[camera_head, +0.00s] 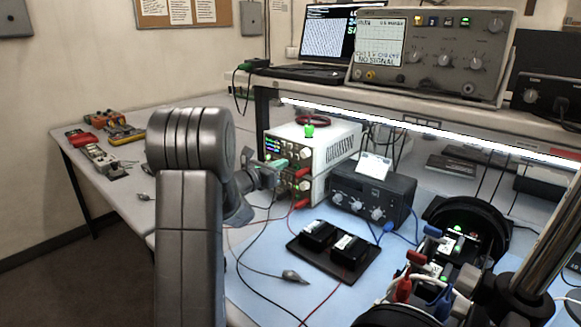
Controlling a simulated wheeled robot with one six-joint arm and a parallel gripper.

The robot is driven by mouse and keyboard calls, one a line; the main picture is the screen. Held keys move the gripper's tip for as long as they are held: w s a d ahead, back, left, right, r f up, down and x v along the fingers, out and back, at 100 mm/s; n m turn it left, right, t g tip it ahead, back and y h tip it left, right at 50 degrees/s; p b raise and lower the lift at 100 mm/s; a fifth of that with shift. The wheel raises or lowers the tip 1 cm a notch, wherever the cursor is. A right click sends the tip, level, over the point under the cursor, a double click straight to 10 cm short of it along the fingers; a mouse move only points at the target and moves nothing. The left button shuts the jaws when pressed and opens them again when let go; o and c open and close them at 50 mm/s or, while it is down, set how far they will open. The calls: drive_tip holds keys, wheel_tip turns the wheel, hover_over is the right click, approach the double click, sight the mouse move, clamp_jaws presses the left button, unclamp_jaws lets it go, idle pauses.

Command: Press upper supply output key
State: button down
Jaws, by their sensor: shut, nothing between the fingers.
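Two white bench power supplies stand stacked on the blue bench mat: the upper supply (328,146) has a lit display, and the lower supply (318,186) sits beneath it. A green object (309,130) is on top of the upper one. My gripper (277,164) is shut and empty, with its tips close to the front panels near the upper supply's lower part. I cannot tell whether it touches. The upper output key is too small or hidden behind my gripper to make out.
Leads hang from the supplies' fronts. A black box with knobs (372,194) stands to the right. A black tray (369,262) holds two dark blocks in front. The opened cylinder (466,214) is at right. An oscilloscope (432,50) and laptop (322,40) sit on the shelf above.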

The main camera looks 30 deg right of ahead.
drive_tip(key=b+v, duration=0.1)
drive_tip(key=v, duration=0.7)
drive_tip(key=shift+w, duration=0.15)
drive_tip(key=shift+f, duration=0.1)
